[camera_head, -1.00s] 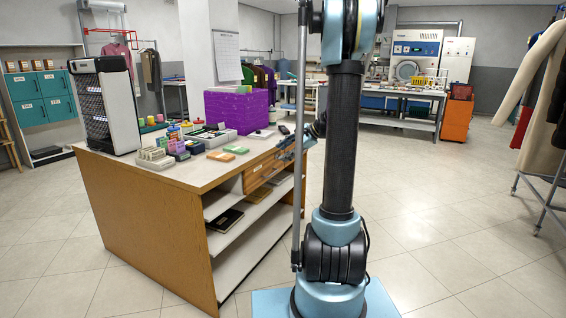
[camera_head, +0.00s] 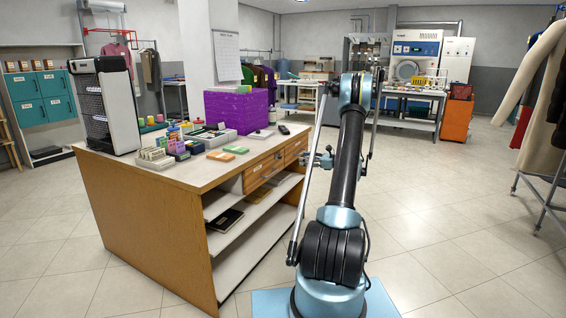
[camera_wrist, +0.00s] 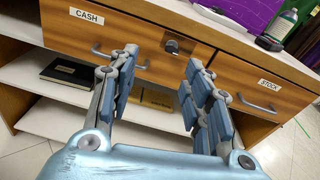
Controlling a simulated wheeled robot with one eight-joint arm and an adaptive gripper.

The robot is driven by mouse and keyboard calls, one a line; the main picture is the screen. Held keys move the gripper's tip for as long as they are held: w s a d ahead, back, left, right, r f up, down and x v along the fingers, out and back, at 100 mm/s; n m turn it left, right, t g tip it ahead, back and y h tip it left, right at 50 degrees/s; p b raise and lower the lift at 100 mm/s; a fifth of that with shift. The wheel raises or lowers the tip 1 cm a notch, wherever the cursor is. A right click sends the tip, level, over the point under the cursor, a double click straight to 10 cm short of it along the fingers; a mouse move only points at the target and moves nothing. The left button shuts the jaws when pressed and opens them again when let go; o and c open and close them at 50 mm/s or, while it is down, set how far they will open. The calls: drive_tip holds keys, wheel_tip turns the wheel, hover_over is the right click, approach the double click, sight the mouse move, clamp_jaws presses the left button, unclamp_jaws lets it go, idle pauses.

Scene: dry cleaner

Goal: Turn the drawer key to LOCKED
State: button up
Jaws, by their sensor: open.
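The drawer key and its lock (camera_wrist: 176,46) show in the wrist view, a dark piece on a small plate between the CASH drawer (camera_wrist: 120,38) and the STOCK drawer (camera_wrist: 245,82). I cannot read the lock's marking or tell the key's exact angle. My gripper (camera_wrist: 158,72) is open and empty in front of the drawer fronts, its fingers spread below and on both sides of the lock, apart from it. In the head view my gripper (camera_head: 321,160) is small beside the wooden drawers (camera_head: 265,170), and the key cannot be made out there.
The counter (camera_head: 150,225) carries a purple crate (camera_head: 236,110), small boxes and a card rack. Open shelves below the drawers hold a black book (camera_wrist: 70,68). A green bottle (camera_wrist: 278,28) stands on the counter top.

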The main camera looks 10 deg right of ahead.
wheel_tip(320, 180, down, 3)
drive_tip(key=w+d+m+t, duration=0.1)
drive_tip(key=d, duration=0.2)
approach(279, 158)
drive_tip(key=w+d+x, duration=0.1)
drive_tip(key=x, duration=0.7)
drive_tip(key=shift+w+a+f+m+y, duration=0.2)
drive_tip(key=shift+f+m+y, duration=0.05)
drive_tip(key=shift+m+y, duration=0.05)
clamp_jaws()
